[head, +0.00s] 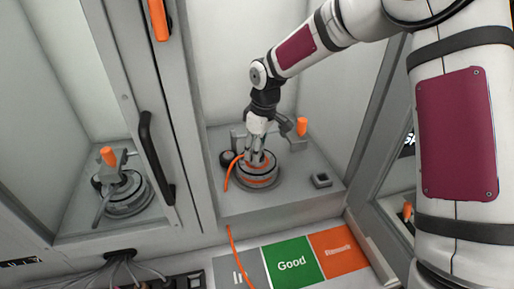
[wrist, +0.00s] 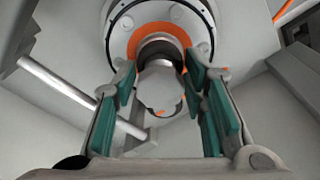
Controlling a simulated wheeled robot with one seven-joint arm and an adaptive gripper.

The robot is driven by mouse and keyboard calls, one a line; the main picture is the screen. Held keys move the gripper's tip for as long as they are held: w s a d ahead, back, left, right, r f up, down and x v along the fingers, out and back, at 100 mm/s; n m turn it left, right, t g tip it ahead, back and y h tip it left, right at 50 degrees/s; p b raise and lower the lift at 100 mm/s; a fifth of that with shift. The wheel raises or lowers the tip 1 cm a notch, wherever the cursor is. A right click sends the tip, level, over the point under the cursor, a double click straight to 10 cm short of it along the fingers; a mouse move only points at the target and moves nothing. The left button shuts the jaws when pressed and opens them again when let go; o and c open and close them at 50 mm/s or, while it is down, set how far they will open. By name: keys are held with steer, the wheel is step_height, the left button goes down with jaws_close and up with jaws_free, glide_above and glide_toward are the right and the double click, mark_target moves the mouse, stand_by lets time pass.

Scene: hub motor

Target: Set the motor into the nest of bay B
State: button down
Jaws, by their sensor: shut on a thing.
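The motor (head: 256,172) is a round grey disc with an orange ring, in the middle bay of the head view. My gripper (head: 257,157) reaches down over it, shut on its central shaft. In the wrist view, the green-padded fingers of my gripper (wrist: 166,85) stand on either side of the shaft, and the motor's flange (wrist: 203,32) shows beyond. The motor is at the round grey nest (head: 257,187); I cannot tell whether it is fully seated. An orange cable (head: 228,178) runs from the motor over the bay's front edge. No bay letter is readable.
A clamp with an orange handle (head: 302,126) stands right of the motor, and a small square block (head: 321,180) lies in front. The left bay holds another round fixture (head: 125,195) behind a door frame with a black handle (head: 155,155). A green "Good" area (head: 291,261) lies below.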

steer(key=shift+r, duration=0.1)
steer(key=c, duration=0.9)
jaws_free()
steer(key=r, duration=0.8)
steer(key=d+r, duration=0.1)
steer(key=r, duration=0.2)
steer(key=shift+s+d+r, duration=0.1)
steer(key=shift+s+r, duration=0.25)
steer(key=shift+r, duration=0.05)
